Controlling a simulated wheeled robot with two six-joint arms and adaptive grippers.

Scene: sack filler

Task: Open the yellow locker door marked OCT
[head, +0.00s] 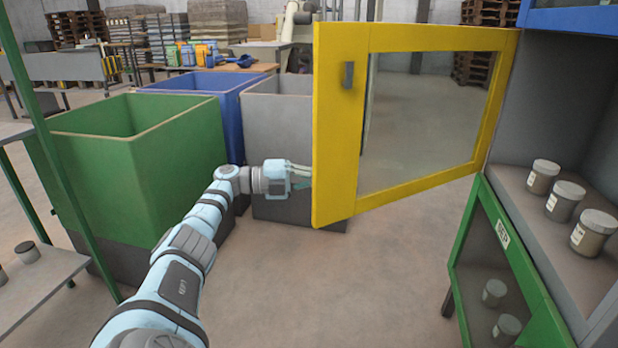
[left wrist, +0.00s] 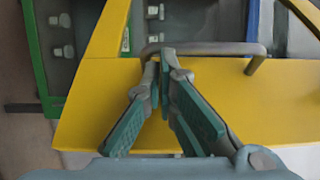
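The yellow locker door (head: 335,150), with a clear pane, stands swung wide from the locker at the right. No OCT mark is readable on it. A small grey part (head: 348,75) sits high on its near face. My left gripper (head: 308,176) is at the door's free left edge, its tips partly hidden by the door. In the left wrist view, a grey bar handle (left wrist: 215,48) crosses the yellow frame (left wrist: 230,90). My left gripper's fingertips (left wrist: 159,66) come together at the bar's left part, with nothing seen between them; contact is unclear. My right gripper is not in view.
The open locker shelf (head: 530,210) holds lidded jars. Below is a green-framed locker door (head: 545,310) with a label. Green (head: 150,180), blue (head: 195,82) and grey (head: 275,105) bins stand left of and behind the door. Floor in front is clear.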

